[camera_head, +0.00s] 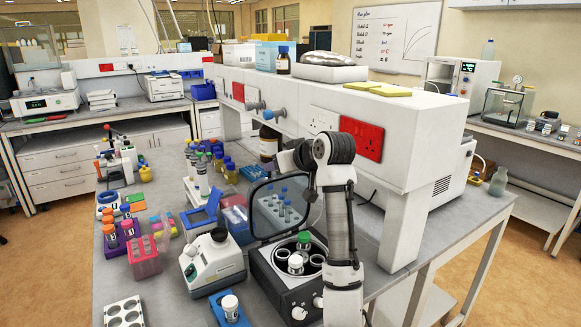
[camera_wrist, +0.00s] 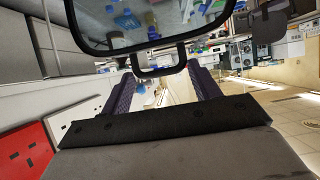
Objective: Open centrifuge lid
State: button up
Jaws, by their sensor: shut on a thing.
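The centrifuge (camera_head: 262,272) is a grey and dark box on the bench, with its round chamber uncovered. White- and green-capped tubes sit in its rotor. Its see-through lid (camera_head: 254,212), with a dark rim, stands raised at the back of the chamber. My gripper (camera_head: 288,161) is at the lid's top edge in the head view, partly hidden by my arm. In the wrist view the lid (camera_wrist: 85,38) fills the top, and its dark handle loop (camera_wrist: 160,71) lies between the ridged fingers of my gripper (camera_wrist: 161,84), which is shut on it.
A white shelf unit (camera_head: 400,115) with red and white socket panels runs close behind and to the right of my arm. A small white instrument (camera_head: 212,262), a blue tube holder (camera_head: 231,312) and several coloured racks crowd the bench left of the centrifuge.

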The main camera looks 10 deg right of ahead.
jog(key=shift+w+d+r, duration=0.15)
jog(key=shift+w+r, duration=0.15)
jog(key=shift+r, duration=0.1)
jog(key=o, duration=0.9)
jog(key=shift+o, duration=0.9)
jog(key=shift+s+d, duration=0.1)
jog(key=shift+s, duration=0.05)
jog(key=b+v, duration=0.4)
jog(key=v, duration=1)
jog(key=shift+b, duration=0.35)
